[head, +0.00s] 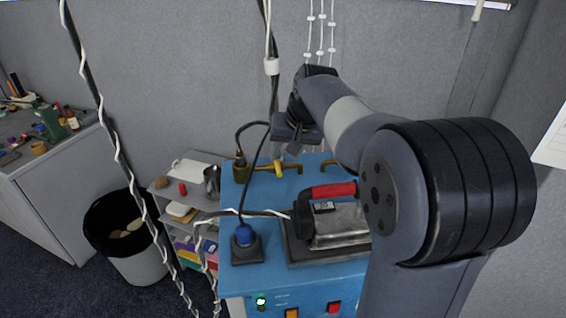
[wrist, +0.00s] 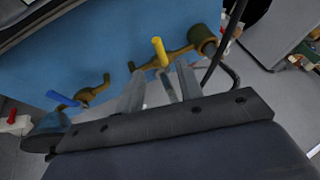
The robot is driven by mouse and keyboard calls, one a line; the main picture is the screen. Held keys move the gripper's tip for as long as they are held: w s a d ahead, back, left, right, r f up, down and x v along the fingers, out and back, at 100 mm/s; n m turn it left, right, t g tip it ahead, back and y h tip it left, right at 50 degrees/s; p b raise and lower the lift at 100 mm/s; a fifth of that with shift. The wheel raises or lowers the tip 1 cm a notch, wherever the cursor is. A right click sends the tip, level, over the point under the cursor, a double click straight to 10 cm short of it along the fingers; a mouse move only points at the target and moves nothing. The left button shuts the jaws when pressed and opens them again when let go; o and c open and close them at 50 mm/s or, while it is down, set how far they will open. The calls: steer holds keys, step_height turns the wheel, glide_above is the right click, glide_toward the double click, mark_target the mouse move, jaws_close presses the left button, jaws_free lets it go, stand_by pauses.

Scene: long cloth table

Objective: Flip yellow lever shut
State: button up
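The yellow lever (wrist: 160,51) sits on a brass pipe fitting (wrist: 178,56) at the edge of the blue unit's top in the wrist view. It sticks out from the valve, across the pipe. In the head view the yellow lever (head: 279,168) shows small at the back of the blue top. My gripper (wrist: 160,82) is open and empty, its two fingers spread apart. In the wrist view the lever appears just beyond the gap between the fingertips; I see no clear contact. In the head view my gripper (head: 294,149) hangs over the back edge, close to the lever.
A blue lever (wrist: 62,98) sits on a second brass fitting (wrist: 90,92). A red-handled iron (head: 334,215) rests on the blue unit (head: 260,275). A dark cable (head: 252,185) runs near the fittings. A shelf and a bin (head: 135,240) stand left.

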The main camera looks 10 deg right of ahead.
mark_target(279, 170)
steer(key=shift+v, duration=1.6)
steer(key=shift+f, duration=0.1)
steer(key=p+x, duration=0.1)
steer(key=x, duration=1)
steer(key=shift+p, duration=0.3)
steer(key=shift+d+n, duration=0.5)
steer(key=shift+n, duration=0.1)
steer(key=shift+a, duration=0.15)
